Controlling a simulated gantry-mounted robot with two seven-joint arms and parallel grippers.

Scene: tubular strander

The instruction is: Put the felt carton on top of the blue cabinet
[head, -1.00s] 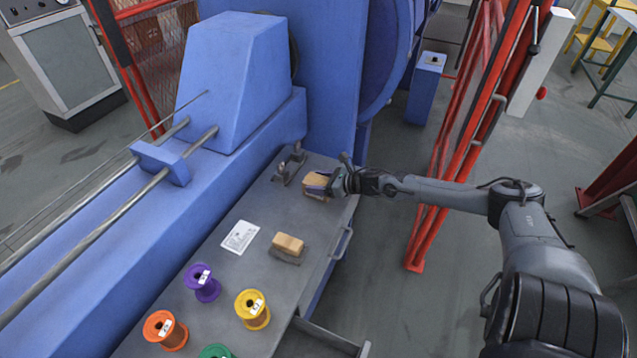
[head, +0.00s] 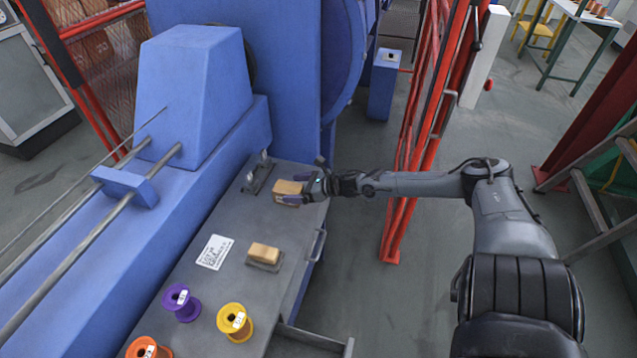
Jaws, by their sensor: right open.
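A small tan carton (head: 283,187) lies at the far end of the grey bench top. My right gripper (head: 294,189) is at its right end with open jaws, one finger near each side of it; whether they touch it cannot be told. A second tan block (head: 264,251) sits on a small dark holder nearer on the bench. No label shows which of the two is felt. A blue cabinet (head: 383,88) stands on the floor beyond the bench, with a small item on its top. My left gripper is out of view.
The grey bench top (head: 222,284) also carries a white label card (head: 215,252), a purple spool (head: 182,303), a yellow spool (head: 235,321) and an orange spool (head: 148,348). A dark metal fixture (head: 258,173) stands left of the carton. Red guard posts (head: 412,165) rise right of the bench.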

